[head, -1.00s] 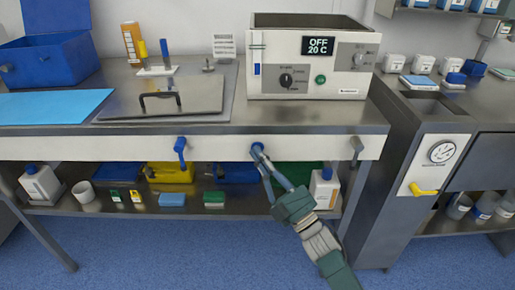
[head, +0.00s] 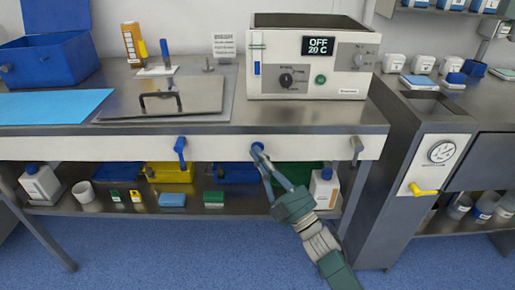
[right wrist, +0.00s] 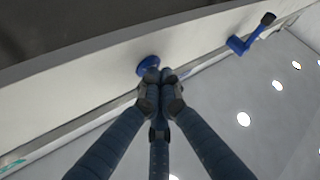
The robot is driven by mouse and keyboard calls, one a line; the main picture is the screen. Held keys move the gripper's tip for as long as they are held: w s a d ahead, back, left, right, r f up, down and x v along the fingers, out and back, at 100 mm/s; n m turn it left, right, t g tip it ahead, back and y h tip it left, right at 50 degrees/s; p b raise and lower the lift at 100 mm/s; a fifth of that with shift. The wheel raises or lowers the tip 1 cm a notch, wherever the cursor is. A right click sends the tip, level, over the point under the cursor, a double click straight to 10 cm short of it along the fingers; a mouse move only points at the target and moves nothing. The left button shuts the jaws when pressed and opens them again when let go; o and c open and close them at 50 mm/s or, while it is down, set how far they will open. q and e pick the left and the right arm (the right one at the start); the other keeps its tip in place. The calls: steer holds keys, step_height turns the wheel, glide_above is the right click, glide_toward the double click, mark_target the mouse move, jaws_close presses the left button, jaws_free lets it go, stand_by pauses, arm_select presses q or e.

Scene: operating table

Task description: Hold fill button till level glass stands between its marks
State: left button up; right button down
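The white bath unit (head: 315,80) stands on the counter, its display reading OFF and 20 C. Its level glass (head: 257,68) is a narrow upright strip at the left of its front, with blue in its lower part; its marks are too small to read. The blue fill button (head: 257,147) is on the white front rail below the unit. My right gripper (head: 262,157) has its fingertips together and appears to touch the button. The right wrist view shows the button (right wrist: 148,65) just beyond the closed fingertips (right wrist: 159,77). My left gripper is not in view.
A blue tap (head: 180,148) is left on the rail and a grey tap (head: 357,147) right. A metal lid (head: 180,98) lies on the counter. A cabinet with a dial (head: 441,152) and yellow lever (head: 424,189) stands right. The lower shelf holds bins and bottles.

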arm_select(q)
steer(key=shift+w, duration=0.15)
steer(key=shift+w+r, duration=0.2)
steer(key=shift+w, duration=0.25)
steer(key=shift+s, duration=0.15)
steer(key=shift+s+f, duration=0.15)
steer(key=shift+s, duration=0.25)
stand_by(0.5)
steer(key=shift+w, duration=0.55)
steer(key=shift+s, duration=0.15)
